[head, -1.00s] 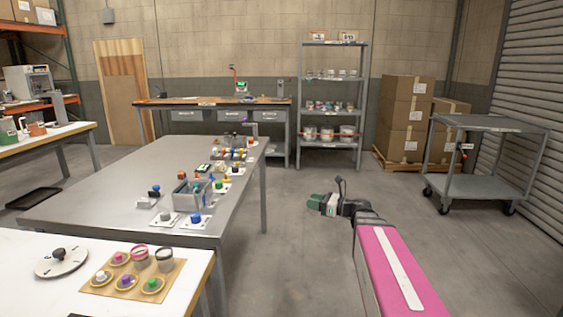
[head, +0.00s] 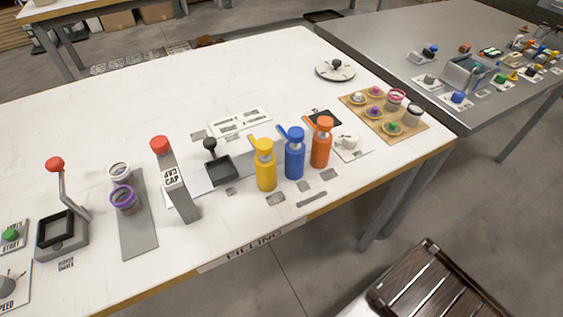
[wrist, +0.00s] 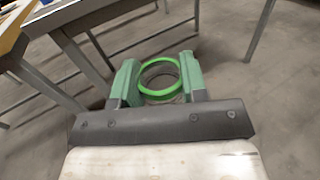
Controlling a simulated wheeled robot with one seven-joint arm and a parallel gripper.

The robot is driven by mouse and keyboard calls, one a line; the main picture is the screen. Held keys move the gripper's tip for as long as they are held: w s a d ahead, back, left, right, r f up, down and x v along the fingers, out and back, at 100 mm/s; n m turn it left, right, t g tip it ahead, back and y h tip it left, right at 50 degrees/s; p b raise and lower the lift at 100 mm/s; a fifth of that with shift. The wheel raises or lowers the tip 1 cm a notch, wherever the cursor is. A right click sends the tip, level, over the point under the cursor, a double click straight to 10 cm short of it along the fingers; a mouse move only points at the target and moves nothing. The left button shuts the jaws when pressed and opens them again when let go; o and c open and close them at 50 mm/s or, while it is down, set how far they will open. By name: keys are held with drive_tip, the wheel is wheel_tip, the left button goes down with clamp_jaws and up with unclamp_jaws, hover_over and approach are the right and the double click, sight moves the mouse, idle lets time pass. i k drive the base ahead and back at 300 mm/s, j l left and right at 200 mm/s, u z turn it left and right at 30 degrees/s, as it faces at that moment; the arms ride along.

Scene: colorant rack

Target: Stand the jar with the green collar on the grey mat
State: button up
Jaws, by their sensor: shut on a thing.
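In the wrist view, the jar with the green collar (wrist: 160,95) is between the two green fingers of my gripper (wrist: 160,78). The fingers are shut on its sides, and its open round top faces the camera. The jar is above the grey floor, off the tables. My gripper is out of the head view. In the head view, a long grey mat (head: 138,238) lies on the white table. Toward its far end stand a jar with a purple collar (head: 124,198) and a jar with a pale collar (head: 120,171). The near part of the mat is bare.
Right of the mat stand a red-topped grey press (head: 175,180) and yellow, blue and orange bottles (head: 295,155). Left of it is a red-knobbed lever device (head: 62,232). A tan board (head: 425,130) holds more jars. A dark slatted thing (head: 430,285) stands by the table's front right.

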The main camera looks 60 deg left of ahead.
sight(136, 233)
drive_tip(key=k+l+u, duration=0.1)
drive_tip(key=u, duration=0.35)
drive_tip(key=k+u, duration=0.25)
drive_tip(key=u, duration=0.2)
drive_tip(key=k+u, duration=0.15)
drive_tip(key=u, duration=0.25)
drive_tip(key=k+j+u, duration=0.15)
drive_tip(key=k, duration=0.3)
drive_tip(key=k+j+u, duration=0.1)
drive_tip(key=k, duration=0.35)
drive_tip(key=k+j+u, duration=0.15)
drive_tip(key=k+j, duration=0.2)
drive_tip(key=k, duration=0.05)
